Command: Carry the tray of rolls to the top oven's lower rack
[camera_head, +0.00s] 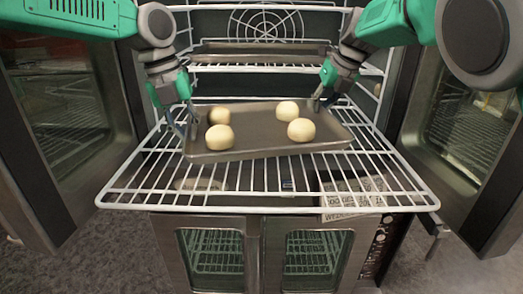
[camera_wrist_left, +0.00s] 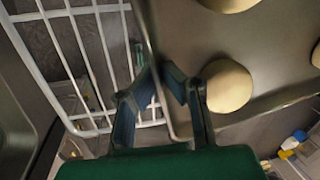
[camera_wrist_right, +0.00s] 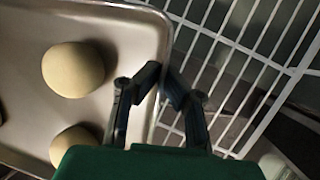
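The grey metal tray (camera_head: 255,125) with several pale round rolls (camera_head: 219,137) is over the pulled-out wire rack (camera_head: 120,190) of the open top oven, turned a little askew. I cannot tell whether it rests fully on the wires. My left gripper (camera_head: 187,120) is at the tray's left rim; in the left wrist view its fingertips (camera_wrist_left: 164,75) close on either side of the rim (camera_wrist_left: 152,40). My right gripper (camera_head: 316,103) is at the right rim; in the right wrist view its fingertips (camera_wrist_right: 162,78) pinch around the tray's edge (camera_wrist_right: 166,40).
Another flat tray (camera_head: 260,52) sits on a higher rack inside the oven. Open oven doors stand at the left (camera_head: 60,120) and right (camera_head: 460,130). A lower oven (camera_head: 262,250) with closed glass doors is below. A printed sheet (camera_head: 350,195) shows under the rack's right side.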

